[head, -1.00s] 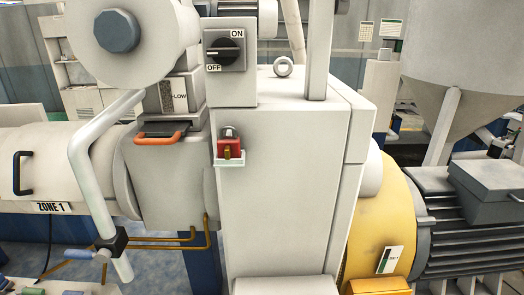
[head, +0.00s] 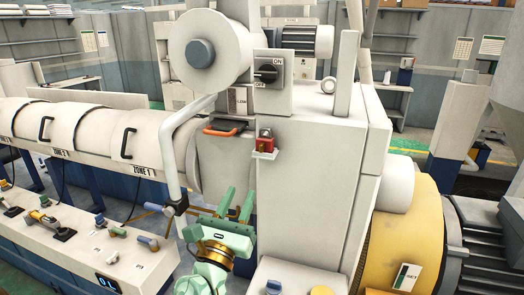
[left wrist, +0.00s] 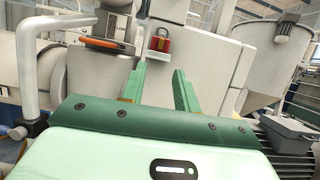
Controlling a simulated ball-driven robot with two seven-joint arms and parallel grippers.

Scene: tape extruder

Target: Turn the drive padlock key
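The red padlock (head: 265,143) hangs on the front of the big pale drive housing, over a small white ledge, below the ON/OFF switch. It also shows in the left wrist view (left wrist: 160,40), upright, with a silver top and a small brass-coloured part in front. I cannot clearly make out the key. My left gripper (head: 237,198) is green, open and empty, below and a little left of the padlock. In the left wrist view its two fingers (left wrist: 159,82) stand apart with the padlock beyond the gap. My right gripper is not in view.
A rotary ON/OFF switch (head: 268,72) sits above the padlock. An orange handle (head: 221,130) and a bent grey pipe (head: 172,165) are to the left. A control panel (head: 120,262) with knobs stands at lower left. A yellow guard (head: 415,235) is at right.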

